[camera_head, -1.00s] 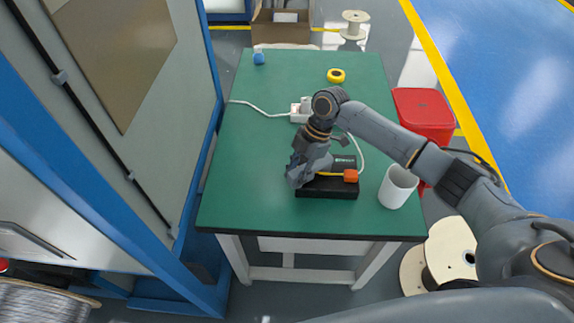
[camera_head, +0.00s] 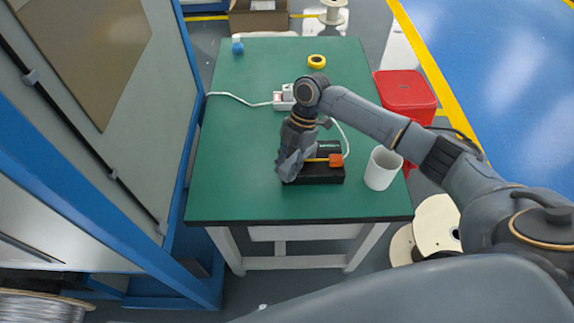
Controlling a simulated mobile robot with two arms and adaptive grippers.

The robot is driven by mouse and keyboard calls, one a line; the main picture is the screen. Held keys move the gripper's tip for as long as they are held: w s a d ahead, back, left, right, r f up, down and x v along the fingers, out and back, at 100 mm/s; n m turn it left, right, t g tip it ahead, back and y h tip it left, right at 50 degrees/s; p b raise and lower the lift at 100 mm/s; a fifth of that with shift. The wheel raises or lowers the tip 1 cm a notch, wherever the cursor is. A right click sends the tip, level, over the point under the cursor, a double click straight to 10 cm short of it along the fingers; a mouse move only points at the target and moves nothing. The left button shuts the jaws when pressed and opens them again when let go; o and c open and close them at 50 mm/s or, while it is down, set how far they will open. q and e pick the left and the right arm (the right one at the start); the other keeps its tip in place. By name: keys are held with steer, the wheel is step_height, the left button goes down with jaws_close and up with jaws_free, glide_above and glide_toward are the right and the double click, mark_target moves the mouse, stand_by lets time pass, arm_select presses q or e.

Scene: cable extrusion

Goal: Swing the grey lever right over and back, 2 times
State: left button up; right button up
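A black box-like device (camera_head: 322,178) lies near the front of the green table. It has an orange block (camera_head: 336,160) at its right end and a thin orange-yellow strip running left from the block. My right gripper (camera_head: 288,172) points down at the left end of the device, at or touching it. Its fingers cover that end, and I cannot tell whether they are apart or closed on something. I cannot make out the grey lever; it may be hidden behind the gripper. My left gripper is not in view.
A white cup (camera_head: 382,169) stands right of the device. A white power strip (camera_head: 285,97) with a cable, yellow tape (camera_head: 317,61) and a blue item (camera_head: 237,45) lie farther back. A red bin (camera_head: 405,92) stands right of the table. The table's left side is clear.

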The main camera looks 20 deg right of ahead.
steer(key=o, duration=0.4)
steer(key=shift+o, duration=0.2)
steer(key=v, duration=1.2)
steer(key=shift+d, duration=0.15)
steer(key=shift+w, duration=0.1)
